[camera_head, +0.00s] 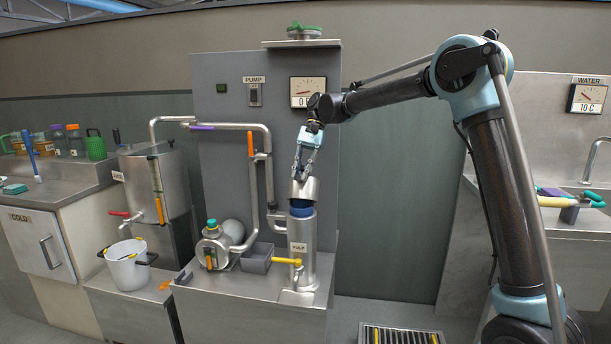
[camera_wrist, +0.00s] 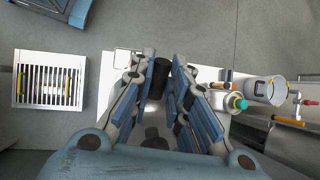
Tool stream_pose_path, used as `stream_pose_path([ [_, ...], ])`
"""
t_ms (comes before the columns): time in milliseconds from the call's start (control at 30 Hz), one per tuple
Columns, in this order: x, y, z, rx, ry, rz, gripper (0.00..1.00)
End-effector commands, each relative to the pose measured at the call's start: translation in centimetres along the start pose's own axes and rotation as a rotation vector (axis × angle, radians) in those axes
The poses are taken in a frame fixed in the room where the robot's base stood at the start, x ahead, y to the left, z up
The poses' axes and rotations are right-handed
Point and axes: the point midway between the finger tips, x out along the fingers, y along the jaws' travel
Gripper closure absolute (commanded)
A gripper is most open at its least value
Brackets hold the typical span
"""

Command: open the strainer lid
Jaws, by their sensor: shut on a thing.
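The strainer is an upright steel cylinder (camera_head: 301,240) labelled "PULP" in the head view, with a yellow-handled valve at its side. Its steel lid (camera_head: 306,189) stands raised and tilted above the rim, and a dark blue opening (camera_head: 301,208) shows beneath it. My gripper (camera_head: 300,174) points down from above, with its fingers shut on the upper part of the lid. In the wrist view, my gripper's blue-grey fingers (camera_wrist: 162,64) flank a dark piece, which I cannot identify for certain. The lid's gripped part is mostly hidden.
A grey bin (camera_head: 258,259) and a pump with a green cap (camera_head: 212,223) stand left of the strainer. A white bucket (camera_head: 129,265) is farther left. Pipes run up the panel behind. A floor grate (camera_head: 395,336) lies at the right.

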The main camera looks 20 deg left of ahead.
Motion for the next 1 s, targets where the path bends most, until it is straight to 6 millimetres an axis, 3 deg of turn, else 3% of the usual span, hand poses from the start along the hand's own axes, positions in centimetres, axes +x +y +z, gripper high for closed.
stream_pose_path([
  [267, 0.0, 0.1, 0.0, 0.001, 0.000, 0.002, 1.00],
  [300, 0.0, 0.1, 0.0, 0.001, 0.000, 0.002, 0.77],
  [367, 0.0, 0.1, 0.0, 0.001, 0.000, 0.002, 0.64],
  [767, -0.2, -0.2, 0.3, -0.002, 0.000, 0.002, 0.64],
  [1000, -2.9, -0.7, 2.0, -0.002, -0.001, 0.002, 0.64],
])
